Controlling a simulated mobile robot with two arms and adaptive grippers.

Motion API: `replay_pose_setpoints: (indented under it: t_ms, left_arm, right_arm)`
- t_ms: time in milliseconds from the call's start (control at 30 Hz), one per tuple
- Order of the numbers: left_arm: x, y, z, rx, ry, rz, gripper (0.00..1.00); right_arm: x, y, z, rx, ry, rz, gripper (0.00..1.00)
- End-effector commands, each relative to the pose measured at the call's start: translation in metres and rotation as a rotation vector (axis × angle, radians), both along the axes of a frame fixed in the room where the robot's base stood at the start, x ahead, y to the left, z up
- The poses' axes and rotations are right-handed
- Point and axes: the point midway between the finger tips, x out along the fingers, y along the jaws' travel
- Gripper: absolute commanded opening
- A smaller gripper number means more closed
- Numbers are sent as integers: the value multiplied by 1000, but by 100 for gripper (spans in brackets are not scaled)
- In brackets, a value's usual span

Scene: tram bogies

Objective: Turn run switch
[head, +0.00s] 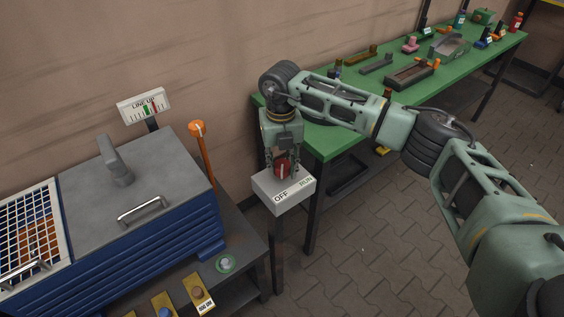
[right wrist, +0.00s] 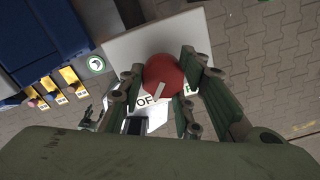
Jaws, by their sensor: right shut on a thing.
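The run switch is a red knob (head: 282,169) on a white box (head: 291,198) marked OFF and RUN, on a dark post. My right gripper (head: 283,168) points down over the box, with its fingers on both sides of the knob, shut on it. In the right wrist view the red knob (right wrist: 162,77) sits between the two fingers, and its pale pointer mark points towards the OFF label. The RUN label is mostly hidden by a finger there. My left gripper is not in view.
A blue machine with a grey lid (head: 130,185) stands left of the switch, with an orange-topped lever (head: 203,150) beside it. A LINE UP gauge (head: 144,105) stands behind. A green table (head: 340,135) with several parts is behind right. Paved floor at the right is clear.

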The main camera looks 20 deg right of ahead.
Motion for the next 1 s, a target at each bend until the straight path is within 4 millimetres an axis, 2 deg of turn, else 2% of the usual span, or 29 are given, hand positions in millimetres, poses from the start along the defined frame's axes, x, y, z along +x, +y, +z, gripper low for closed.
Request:
replay_pose_setpoints:
  t_ms: [33, 200, 567, 667, 1000]
  left_arm:
    - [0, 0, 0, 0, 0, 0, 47]
    - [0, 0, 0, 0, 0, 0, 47]
    - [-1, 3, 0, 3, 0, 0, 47]
    - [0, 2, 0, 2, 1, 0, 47]
    - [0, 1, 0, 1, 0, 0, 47]
  right_arm:
    - [0, 6, 0, 11, -1, 5, 32]
    - [0, 4, 1, 8, -2, 5, 46]
    - [1, 2, 5, 4, -3, 2, 46]
    - [2, 2, 18, 3, -5, 2, 46]
    - [1, 4, 88, 4, -5, 5, 46]
